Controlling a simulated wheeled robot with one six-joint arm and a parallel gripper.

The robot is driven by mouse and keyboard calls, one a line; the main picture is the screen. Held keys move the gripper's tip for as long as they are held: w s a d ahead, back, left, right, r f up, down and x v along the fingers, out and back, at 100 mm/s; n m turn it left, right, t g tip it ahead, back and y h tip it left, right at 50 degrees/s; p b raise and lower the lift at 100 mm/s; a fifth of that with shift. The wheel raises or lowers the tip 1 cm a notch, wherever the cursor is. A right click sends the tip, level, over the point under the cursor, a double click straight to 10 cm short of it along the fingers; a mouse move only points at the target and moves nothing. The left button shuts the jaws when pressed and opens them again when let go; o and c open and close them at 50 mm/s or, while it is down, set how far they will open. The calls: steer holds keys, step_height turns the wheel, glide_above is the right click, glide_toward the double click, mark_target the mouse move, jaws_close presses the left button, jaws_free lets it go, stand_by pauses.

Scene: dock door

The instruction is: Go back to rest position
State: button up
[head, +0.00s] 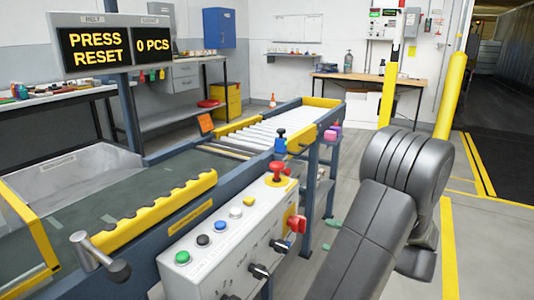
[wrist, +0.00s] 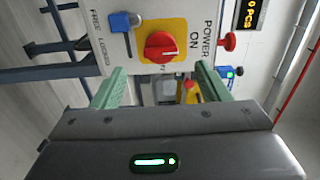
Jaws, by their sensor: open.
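My gripper (wrist: 160,72) is open and empty, with its two green fingers spread apart in the wrist view. In the head view its green fingertips (head: 331,235) show just left of my dark arm, and the rest is hidden behind the arm. A red rotary switch (wrist: 162,46) on a yellow plate marked POWER and ON lies ahead of the fingers, apart from them. The same red switch (head: 297,223) shows on the end of the white control box in the head view.
The control box (head: 215,245) carries several buttons and a red emergency stop (head: 277,170). It stands beside the conveyor (head: 110,200). A display (head: 98,47) reads PRESS RESET and 0 PCS. Yellow posts (head: 452,95) stand behind my arm. Floor (head: 490,250) at the right is clear.

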mark_target(305, 224)
steer(key=b+x, duration=0.2)
steer(key=x, duration=0.7)
steer(key=shift+w+a, duration=0.1)
steer(key=shift+w, duration=0.05)
steer(key=p+v, duration=0.4)
steer(key=v, duration=1)
steer(key=b+x, duration=0.1)
steer(key=x, duration=0.3)
steer(key=b+x, duration=0.1)
steer(key=x, duration=0.4)
steer(key=b+x, duration=0.1)
steer(key=x, duration=0.4)
steer(key=shift+a+r, duration=0.1)
steer(key=shift+r, duration=0.2)
steer(key=m+p, duration=0.4)
steer(key=shift+r, duration=0.1)
steer(key=m+p, duration=0.5)
steer(key=shift+m, duration=0.3)
steer(key=m+p, duration=0.4)
steer(key=shift+w+r+m, duration=0.1)
steer(key=shift+m, duration=0.2)
steer(key=shift+d+f+m+p, duration=0.1)
steer(key=shift+m+p, duration=0.5)
steer(key=shift+m, duration=0.4)
steer(key=shift+d+f+m+p, duration=0.15)
steer(key=shift+m+p, duration=0.45)
steer(key=shift+m, duration=0.4)
